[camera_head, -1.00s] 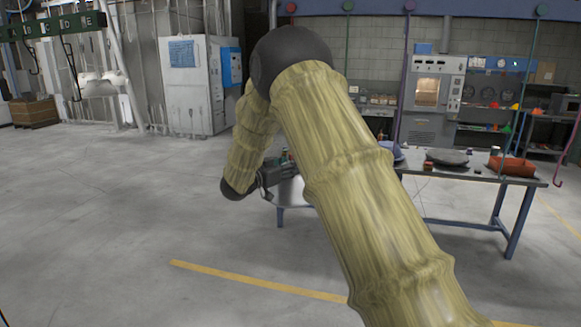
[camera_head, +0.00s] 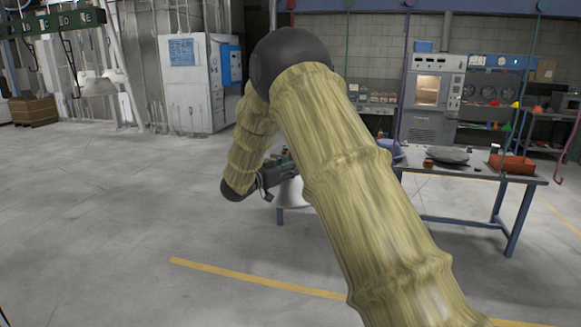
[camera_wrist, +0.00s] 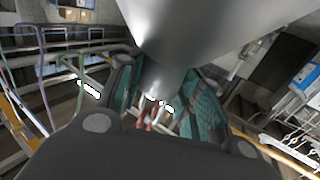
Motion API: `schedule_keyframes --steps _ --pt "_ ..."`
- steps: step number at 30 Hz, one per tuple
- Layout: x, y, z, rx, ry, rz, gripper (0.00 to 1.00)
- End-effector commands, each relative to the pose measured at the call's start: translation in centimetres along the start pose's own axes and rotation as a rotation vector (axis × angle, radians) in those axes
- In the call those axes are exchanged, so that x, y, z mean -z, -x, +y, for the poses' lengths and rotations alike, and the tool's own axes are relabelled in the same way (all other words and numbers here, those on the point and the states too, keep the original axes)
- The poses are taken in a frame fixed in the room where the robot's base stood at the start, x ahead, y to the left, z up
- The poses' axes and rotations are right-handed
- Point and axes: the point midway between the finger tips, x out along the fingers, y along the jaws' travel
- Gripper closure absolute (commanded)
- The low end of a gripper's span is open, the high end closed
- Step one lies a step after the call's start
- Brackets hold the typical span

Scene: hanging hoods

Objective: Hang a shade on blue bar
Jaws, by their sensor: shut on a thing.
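A pale grey shade (camera_head: 291,193) is held by my gripper (camera_head: 270,177) in the head view, partly hidden behind my arm. In the wrist view the wide grey shade (camera_wrist: 200,30) fills the top, and its narrow neck sits between the teal fingers of my gripper (camera_wrist: 160,100), which are shut on it. The blue bar (camera_head: 470,7) runs overhead along the top right of the head view. Coloured rods hang from it, including a purple one (camera_head: 404,75) and a green one (camera_head: 526,75). A pink hook (camera_head: 568,150) shows at the right edge.
A work table (camera_head: 440,171) with a dark round item (camera_head: 447,155) and a red tray (camera_head: 512,164) stands at the right. A white cabinet (camera_head: 185,85) stands behind.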

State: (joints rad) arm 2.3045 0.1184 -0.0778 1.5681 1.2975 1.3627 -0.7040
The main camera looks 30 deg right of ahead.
Motion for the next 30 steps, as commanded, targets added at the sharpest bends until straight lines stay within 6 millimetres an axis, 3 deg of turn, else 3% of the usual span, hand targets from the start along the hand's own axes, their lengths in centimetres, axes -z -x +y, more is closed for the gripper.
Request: schedule_keyframes --steps 29,30 --pt "-1.1 0.0 0.0 0.000 -0.001 0.000 1.00" --pt "-1.1 0.0 0.0 0.000 -0.001 0.000 0.61"
